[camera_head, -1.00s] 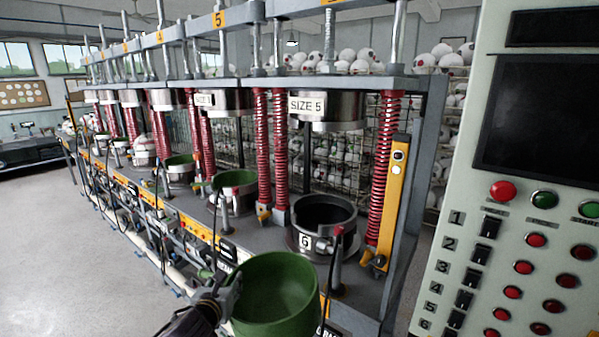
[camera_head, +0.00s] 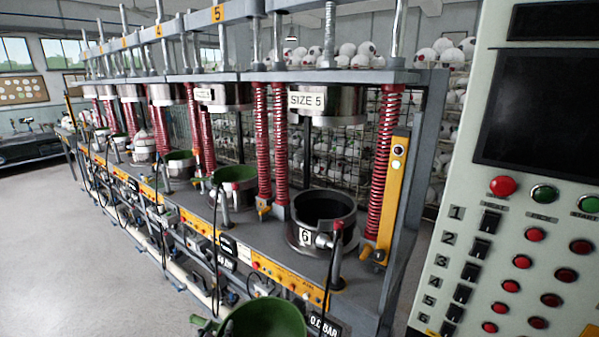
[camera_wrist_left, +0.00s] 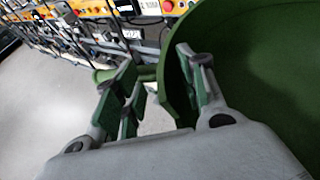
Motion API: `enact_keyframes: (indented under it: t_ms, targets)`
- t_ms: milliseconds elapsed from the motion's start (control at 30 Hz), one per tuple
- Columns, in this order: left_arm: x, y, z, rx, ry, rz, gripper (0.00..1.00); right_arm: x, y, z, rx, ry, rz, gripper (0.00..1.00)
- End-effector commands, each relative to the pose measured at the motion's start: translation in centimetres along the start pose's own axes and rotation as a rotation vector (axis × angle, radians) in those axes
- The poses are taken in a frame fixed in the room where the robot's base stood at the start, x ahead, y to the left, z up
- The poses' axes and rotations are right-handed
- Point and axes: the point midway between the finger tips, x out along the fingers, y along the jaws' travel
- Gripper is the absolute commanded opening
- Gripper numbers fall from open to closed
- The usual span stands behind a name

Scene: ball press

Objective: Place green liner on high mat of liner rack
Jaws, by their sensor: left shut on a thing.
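The green liner (camera_head: 265,322) is a round, open bowl at the bottom edge of the head view, cut off below. In the left wrist view it fills the right side (camera_wrist_left: 265,70), and a green handle-like bar (camera_wrist_left: 103,76) sticks out to its left. My left gripper (camera_wrist_left: 155,78) is shut on the liner, with its green-padded fingers to either side of the bar close to the wall. The exact contact is partly hidden by the fingers. The liner rack and its high mat are not in view. My right gripper is not in view.
A row of ball presses stands behind the liner, with the empty metal cup numbered 6 (camera_head: 320,210) nearest. Other green liners sit in cups farther along (camera_head: 235,177). A control panel (camera_head: 520,190) stands at the right. The floor (camera_head: 60,240) at left is clear.

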Motion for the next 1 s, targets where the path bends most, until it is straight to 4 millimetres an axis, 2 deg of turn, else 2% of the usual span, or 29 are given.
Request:
enact_keyframes:
  t_ms: [233,1000]
  targets:
    - [-0.6,0.0,-1.6,-0.002,-0.002,-0.001,0.00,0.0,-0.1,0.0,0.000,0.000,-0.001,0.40]
    - [-0.6,0.0,-1.6,0.002,-0.005,-0.003,0.00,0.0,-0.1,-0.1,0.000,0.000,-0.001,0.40]
